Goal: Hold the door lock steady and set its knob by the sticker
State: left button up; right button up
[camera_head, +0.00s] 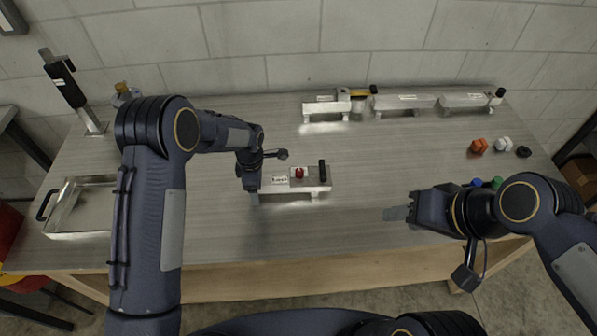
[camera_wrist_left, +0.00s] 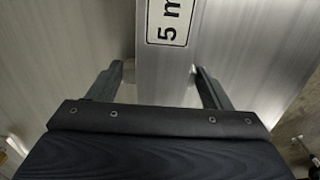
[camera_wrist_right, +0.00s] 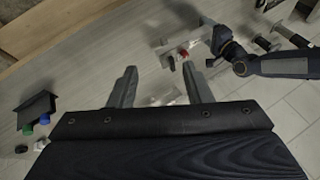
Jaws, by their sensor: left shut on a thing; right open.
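The door lock (camera_head: 307,183) is an aluminium bar lying near the table's middle. It bears a white sticker (camera_head: 279,180), a red knob (camera_head: 299,172) and an upright black part (camera_head: 322,170). My left gripper (camera_head: 256,194) is shut on the bar's left end. In the left wrist view its fingers stand either side of the metal, below a sticker reading "5 m", cut off by the edge (camera_wrist_left: 170,22). My right gripper (camera_head: 397,213) is open and empty, to the right of the lock and apart from it. The red knob also shows in the right wrist view (camera_wrist_right: 184,55).
Other aluminium bars (camera_head: 405,102) stand along the back. A metal tray (camera_head: 80,210) and an upright black-handled tool (camera_head: 68,85) are at the left. Orange (camera_head: 478,146), white (camera_head: 503,144) and black (camera_head: 523,152) pieces lie at the right.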

jog(key=w+r+m+g, duration=0.2)
jog(key=w+m, duration=0.1)
jog(key=w, duration=0.6)
jog(key=m+g, duration=0.4)
jog(key=m, duration=0.6)
send_over(300, 170)
jog(key=w+d, duration=0.1)
jog(key=d, duration=0.4)
notch_tip(300, 170, down, 13)
jog(key=x, duration=1.1)
jog(key=shift+a+f, duration=0.2)
jog(key=shift+a, duration=0.1)
jog(key=shift+c, duration=0.3)
grip_shut()
